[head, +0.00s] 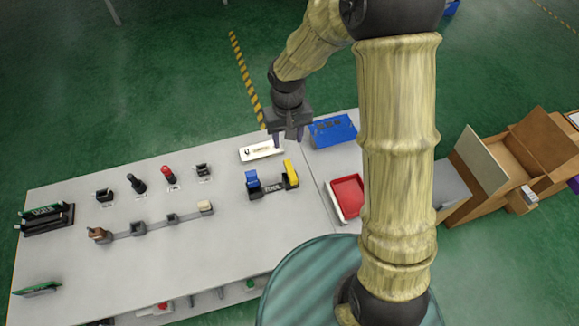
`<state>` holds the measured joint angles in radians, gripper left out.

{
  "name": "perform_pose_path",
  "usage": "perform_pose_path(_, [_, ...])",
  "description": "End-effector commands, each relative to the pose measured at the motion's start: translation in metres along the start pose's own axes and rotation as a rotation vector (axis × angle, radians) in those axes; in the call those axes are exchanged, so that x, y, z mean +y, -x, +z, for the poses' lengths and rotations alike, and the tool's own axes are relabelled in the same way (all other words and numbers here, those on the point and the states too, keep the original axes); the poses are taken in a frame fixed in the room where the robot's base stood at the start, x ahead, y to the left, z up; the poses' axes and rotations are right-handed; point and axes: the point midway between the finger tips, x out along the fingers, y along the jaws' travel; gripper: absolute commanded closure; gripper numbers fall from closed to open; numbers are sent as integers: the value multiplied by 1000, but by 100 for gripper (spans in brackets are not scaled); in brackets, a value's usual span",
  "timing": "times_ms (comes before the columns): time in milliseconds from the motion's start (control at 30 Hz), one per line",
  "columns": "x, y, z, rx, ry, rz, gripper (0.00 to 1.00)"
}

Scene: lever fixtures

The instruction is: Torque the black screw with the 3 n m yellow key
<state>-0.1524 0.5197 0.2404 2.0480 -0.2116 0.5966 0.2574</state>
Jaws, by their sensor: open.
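The yellow key (291,173) stands upright in the right end of a black tool holder (270,188) on the table. A blue key (252,179) stands in the left end of the same holder. My gripper (289,137) is open, pointing down with nothing visible between its fingers. It appears above the back of the table, behind the yellow key and near the right end of a white plate (262,153). The plate carries small dark marks too small to make out. I cannot pick out the black screw for certain.
A blue bin (333,130) and a red tray (347,195) stand at the right. Several small fixtures, one with a red knob (168,173), and a rail (155,226) occupy the left. Cardboard boxes (515,155) lie beyond. The front middle of the table (240,235) is clear.

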Motion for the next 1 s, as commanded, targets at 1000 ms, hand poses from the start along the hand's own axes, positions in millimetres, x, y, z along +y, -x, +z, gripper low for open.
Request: perform_pose_path(1000, [1, -105, 0, -5, 1, 1, 55])
